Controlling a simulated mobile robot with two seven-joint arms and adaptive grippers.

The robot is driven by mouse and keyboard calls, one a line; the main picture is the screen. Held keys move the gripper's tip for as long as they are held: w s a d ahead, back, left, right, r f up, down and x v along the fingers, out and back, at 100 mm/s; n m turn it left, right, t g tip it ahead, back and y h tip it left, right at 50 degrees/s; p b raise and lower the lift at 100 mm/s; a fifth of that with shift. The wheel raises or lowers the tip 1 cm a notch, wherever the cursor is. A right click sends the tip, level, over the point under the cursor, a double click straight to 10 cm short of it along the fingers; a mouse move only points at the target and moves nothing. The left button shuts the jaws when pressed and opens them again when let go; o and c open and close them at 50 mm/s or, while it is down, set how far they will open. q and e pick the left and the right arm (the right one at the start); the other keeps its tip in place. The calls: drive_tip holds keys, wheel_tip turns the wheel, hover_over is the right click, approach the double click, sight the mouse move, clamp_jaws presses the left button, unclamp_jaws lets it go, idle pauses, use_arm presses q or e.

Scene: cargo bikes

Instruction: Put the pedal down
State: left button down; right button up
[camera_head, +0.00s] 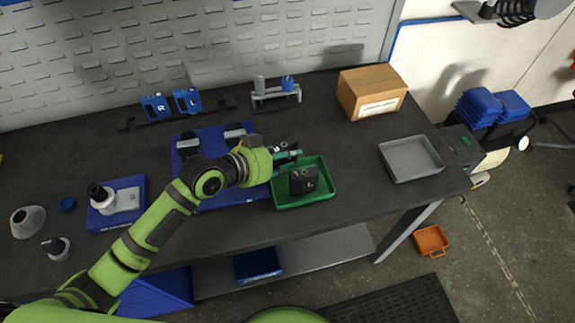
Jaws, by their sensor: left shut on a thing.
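A black pedal (304,181) with a small pale mark shows at the green tray (320,197). My left gripper (293,163) reaches in from the left over the tray's back left part, directly above the pedal, and is shut on it. The fingertips are small and partly hidden, and I cannot tell whether the pedal touches the tray floor. Two blue pedals marked R (155,107) and L (187,100) stand in a dark rack at the back. My right gripper is not in view.
A blue tray (235,203) lies beneath my left arm. A grey empty tray (411,158) and a cardboard box (371,91) stand to the right. A metal holder (275,95) is behind. The dark bench between the green and grey trays is clear.

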use_arm(q)
wheel_tip(320, 180, down, 3)
drive_tip(key=shift+d+f, duration=0.15)
drive_tip(key=shift+f, duration=0.35)
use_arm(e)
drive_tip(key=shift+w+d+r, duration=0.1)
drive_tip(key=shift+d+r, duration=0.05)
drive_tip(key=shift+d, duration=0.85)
use_arm(q)
drive_tip(key=shift+f, duration=0.1)
